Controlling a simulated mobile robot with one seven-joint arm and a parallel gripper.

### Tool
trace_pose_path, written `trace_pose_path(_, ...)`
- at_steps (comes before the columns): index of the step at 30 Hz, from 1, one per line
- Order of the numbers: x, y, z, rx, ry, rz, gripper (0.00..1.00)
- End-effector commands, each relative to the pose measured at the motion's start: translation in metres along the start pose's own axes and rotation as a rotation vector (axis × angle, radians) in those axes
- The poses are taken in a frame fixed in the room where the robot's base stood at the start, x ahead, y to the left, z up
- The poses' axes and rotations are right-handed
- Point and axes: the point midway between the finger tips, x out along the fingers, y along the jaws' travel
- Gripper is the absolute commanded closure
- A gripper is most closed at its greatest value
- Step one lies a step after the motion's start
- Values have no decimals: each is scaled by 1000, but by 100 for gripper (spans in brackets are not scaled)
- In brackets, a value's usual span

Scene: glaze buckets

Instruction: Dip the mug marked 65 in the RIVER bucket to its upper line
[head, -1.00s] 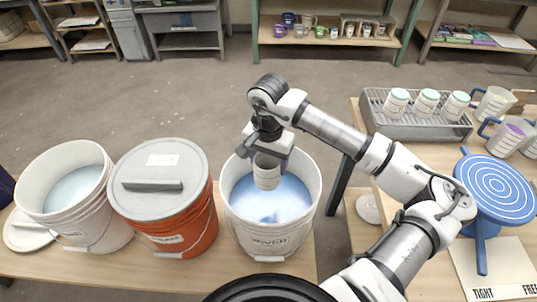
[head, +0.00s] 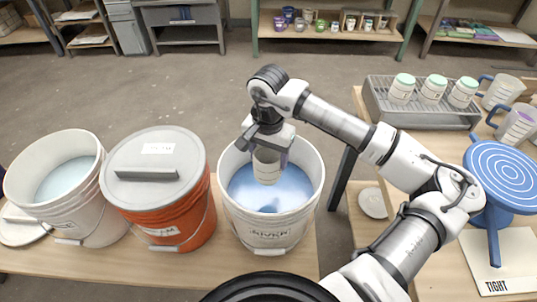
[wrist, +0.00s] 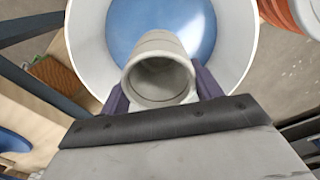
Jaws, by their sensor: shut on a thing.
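My gripper (head: 267,143) is shut on a pale grey mug (head: 267,167) and holds it upright inside the mouth of the white bucket (head: 268,236), whose label appears to read RIVER. In the wrist view the mug (wrist: 160,78) sits between the fingers with its open mouth towards the camera. The bucket holds blue glaze (head: 285,190), and the mug's lower end is over or at its surface; I cannot tell whether it touches. The mug's number cannot be read, and the lines on it are too small to make out clearly.
An orange bucket with a grey lid (head: 152,190) and an open white bucket (head: 72,185) of pale glaze stand left. Right are a blue banding wheel (head: 500,182), a rack (head: 420,108) with several cups, and handled mugs (head: 503,92). The floor behind is clear.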

Motion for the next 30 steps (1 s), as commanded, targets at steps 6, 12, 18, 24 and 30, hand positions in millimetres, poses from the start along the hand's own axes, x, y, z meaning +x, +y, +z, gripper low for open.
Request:
trace_pose_path(6,20,0,0,1,2,1,68)
trace_pose_path(12,34,0,0,1,1,1,68)
trace_pose_path(18,49,0,0,1,1,0,68)
trace_pose_path(24,64,0,0,1,1,0,68)
trace_pose_path(30,79,0,0,1,2,1,68)
